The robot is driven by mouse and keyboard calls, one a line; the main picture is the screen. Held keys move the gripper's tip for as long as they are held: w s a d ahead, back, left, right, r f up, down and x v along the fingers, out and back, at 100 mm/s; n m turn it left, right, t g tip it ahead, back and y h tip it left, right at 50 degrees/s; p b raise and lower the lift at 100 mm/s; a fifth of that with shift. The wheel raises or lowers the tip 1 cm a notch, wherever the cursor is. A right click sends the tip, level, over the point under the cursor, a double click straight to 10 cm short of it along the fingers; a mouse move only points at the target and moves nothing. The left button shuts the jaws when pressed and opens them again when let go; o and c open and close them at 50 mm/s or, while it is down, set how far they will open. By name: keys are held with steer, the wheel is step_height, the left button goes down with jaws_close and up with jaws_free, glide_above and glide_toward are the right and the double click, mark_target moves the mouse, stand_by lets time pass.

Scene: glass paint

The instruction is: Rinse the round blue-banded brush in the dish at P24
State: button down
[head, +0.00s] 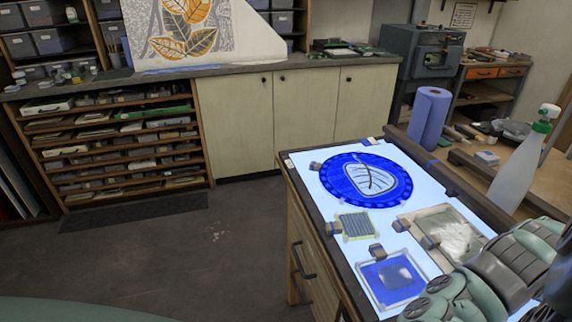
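I cannot make out the round blue-banded brush or a dish marked P24 in the head view. The lit table (312,187) at the right bears a round blue glass piece (345,181) with a pale leaf design. Grey-green jointed parts of my arm (503,268) reach in from the lower right, over the table's near right corner. They hide what lies under them. I cannot tell whether the fingers are open or shut, or whether anything is held.
A white spray bottle (517,174) with a green head and a blue paper roll (430,116) stand beyond the lit table. Blue glass (392,279) and a framed pale panel (447,232) lie on it. The floor (200,245) to the left is clear.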

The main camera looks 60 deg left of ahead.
steer(key=shift+s+d, duration=0.1)
steer(key=shift+d, duration=0.05)
stand_by(1.5)
steer(key=shift+r, duration=0.1)
steer(key=shift+w+d+r, duration=0.15)
steer(key=shift+w+r, duration=0.3)
steer(key=shift+r, duration=0.4)
steer(key=shift+w+d+r, duration=0.15)
steer(key=shift+w+r, duration=0.25)
steer(key=shift+r, duration=0.45)
steer(key=shift+r+p, duration=1.25)
steer(key=shift+r, duration=1)
